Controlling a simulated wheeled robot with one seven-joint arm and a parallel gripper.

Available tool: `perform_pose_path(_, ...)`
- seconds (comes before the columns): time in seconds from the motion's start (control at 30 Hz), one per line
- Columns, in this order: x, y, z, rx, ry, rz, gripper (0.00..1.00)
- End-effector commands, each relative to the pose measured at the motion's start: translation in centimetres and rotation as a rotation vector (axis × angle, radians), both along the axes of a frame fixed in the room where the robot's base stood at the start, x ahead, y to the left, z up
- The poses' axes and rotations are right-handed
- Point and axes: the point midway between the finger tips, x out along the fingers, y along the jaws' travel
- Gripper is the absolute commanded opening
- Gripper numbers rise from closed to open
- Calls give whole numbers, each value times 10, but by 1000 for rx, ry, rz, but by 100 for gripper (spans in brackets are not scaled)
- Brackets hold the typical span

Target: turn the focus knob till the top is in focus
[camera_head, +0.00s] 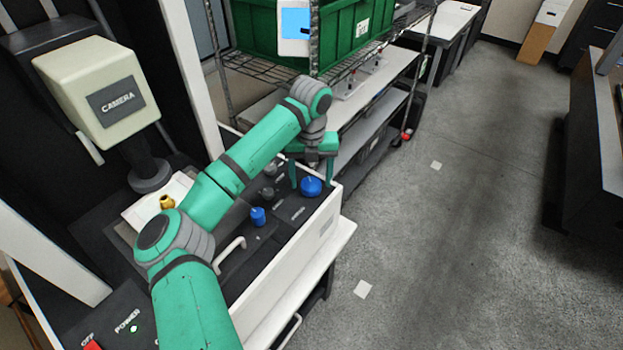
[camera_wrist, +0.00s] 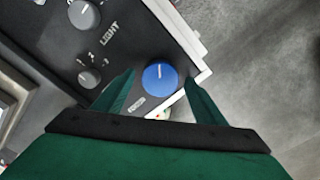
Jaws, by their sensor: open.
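A large round blue knob (camera_head: 311,187) sits near the right corner of the black control panel (camera_head: 240,272). In the wrist view this blue knob (camera_wrist: 160,79) has a white pointer line towards the top of the picture. The small label beside it is too blurred to read. My gripper (camera_head: 312,184) is open above the panel. In the wrist view my gripper (camera_wrist: 159,74) has one finger on each side of the blue knob, with gaps showing. A brass part (camera_head: 167,202) stands on a white plate under the camera housing (camera_head: 98,92).
A smaller blue knob (camera_head: 258,216) and grey knobs share the panel. One grey knob (camera_wrist: 83,15) is beside the word LIGHT. A white handle (camera_head: 229,250) rises from the panel. A wire rack with a green crate (camera_head: 365,30) stands behind. Open floor lies right.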

Motion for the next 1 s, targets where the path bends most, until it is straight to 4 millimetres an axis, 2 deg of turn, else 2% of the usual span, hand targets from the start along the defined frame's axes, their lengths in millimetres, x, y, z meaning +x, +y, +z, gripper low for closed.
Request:
perform_pose_path(0.37,0,0,-6,-1,-1,1,65)
perform_pose_path(0.53,0,0,-6,-1,-1,1,26)
perform_pose_path(0.57,0,0,-6,-1,-1,1,23)
perform_pose_path(1.0,0,1,-5,2,-2,-81,24)
